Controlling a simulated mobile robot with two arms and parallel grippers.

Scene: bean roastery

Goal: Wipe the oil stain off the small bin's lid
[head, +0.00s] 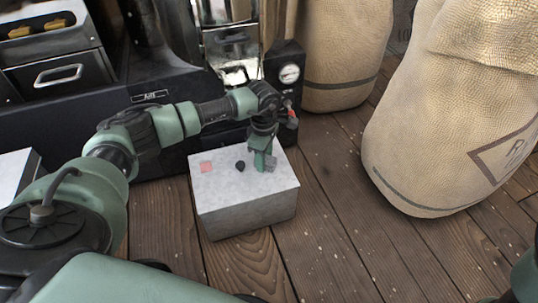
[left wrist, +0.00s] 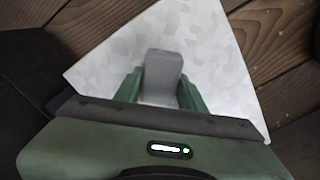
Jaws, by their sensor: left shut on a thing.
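The small bin (head: 248,208) is a pale grey box on the floor with a flat, mottled lid (head: 225,183). A small dark round spot (head: 240,165) shows on the lid; I cannot tell whether it is the oil stain or a knob. My left gripper (head: 264,161) points down over the lid's right part, shut on a grey block (head: 271,164). In the left wrist view the gripper (left wrist: 160,90) has the grey block (left wrist: 162,68) between its green fingers, over the pale lid (left wrist: 205,45). The block is at or just above the lid; contact is unclear. My right gripper is out of view.
A dark machine (head: 165,105) with a gauge (head: 289,74) stands close behind the bin. Burlap sacks (head: 343,50) and (head: 440,130) stand behind and right. The wooden floor (head: 340,215) right of the bin is clear.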

